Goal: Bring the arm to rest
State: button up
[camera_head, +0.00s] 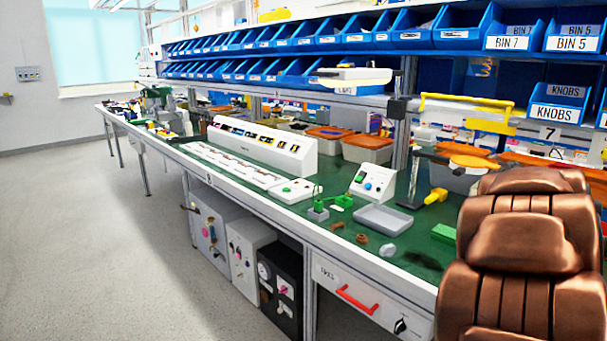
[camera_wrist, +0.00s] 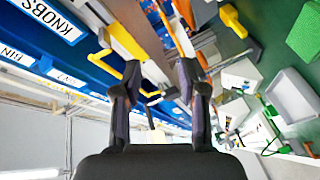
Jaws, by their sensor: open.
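My gripper (camera_wrist: 160,68) shows in the wrist view, with its two dark fingers spread apart. It is open, and nothing is between the fingers. The view is tilted, with blue bins on the left and the green bench top on the right. My gripper does not show in the head view. A black rotary knob (camera_head: 401,326) sits on the bench's front panel, near the bottom of the head view. My gripper is not seen touching anything.
The green bench (camera_head: 345,222) holds a grey tray (camera_head: 383,219), a white control box (camera_head: 372,182) and small loose parts. Blue bins (camera_head: 459,25) line the shelves above. A red handle (camera_head: 356,299) juts from the front panel. The floor (camera_head: 120,250) at left is clear.

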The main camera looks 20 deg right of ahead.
jog(key=s+a+f+m+g+y, duration=0.3)
jog(key=s+a+f+g, duration=0.1)
jog(key=a+f, duration=0.75)
jog(key=s+a+f+m+g+y, duration=0.35)
jog(key=a+f, duration=0.45)
jog(key=a, duration=0.7)
jog(key=s+a+f+n+g+y, duration=0.15)
jog(key=s+a+f+g, duration=0.25)
jog(key=s+a, duration=0.75)
jog(key=s+a+f+n+g+y, duration=0.1)
jog(key=s+a+f+g+y, duration=0.2)
jog(key=s+a, duration=0.85)
jog(key=s+p+v, duration=0.2)
jog(key=p+v, duration=0.9)
jog(key=s+r+p+v, duration=0.1)
jog(key=s+p+v, duration=0.1)
jog(key=p+v, duration=0.9)
jog(key=shift+w+r, duration=0.2)
jog(key=shift+r, duration=0.25)
